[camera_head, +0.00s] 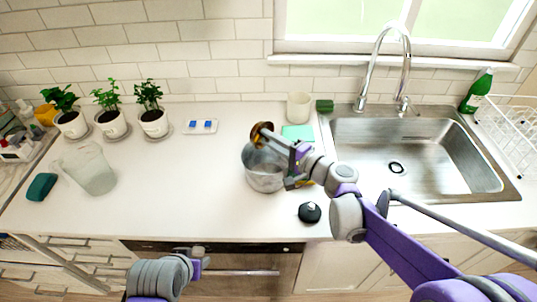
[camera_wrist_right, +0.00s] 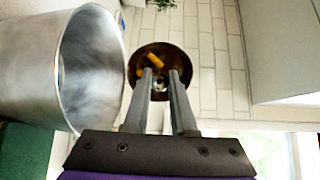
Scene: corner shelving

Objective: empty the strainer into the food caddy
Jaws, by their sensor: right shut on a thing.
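The strainer (camera_head: 262,133) is a small brown, bronze-looking bowl. My right gripper (camera_head: 274,141) is shut on it and holds it up near the back rim of the metal caddy. In the right wrist view the strainer (camera_wrist_right: 161,62) sits at the fingertips (camera_wrist_right: 161,82), with orange and pale bits showing in it. The food caddy (camera_head: 264,179) is a silvery, open-topped metal bucket on the counter, partly hidden by my right arm. It fills the left of the wrist view (camera_wrist_right: 92,65), with the strainer beside its opening. My left gripper (camera_head: 199,262) is low in front of the counter; its jaws are unclear.
A black round object (camera_head: 310,212) lies right of the caddy's front. A cream cup (camera_head: 299,106) and green sponge (camera_head: 324,105) stand behind, by the sink (camera_head: 450,160). A translucent container (camera_head: 88,168) and potted plants (camera_head: 152,120) are left.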

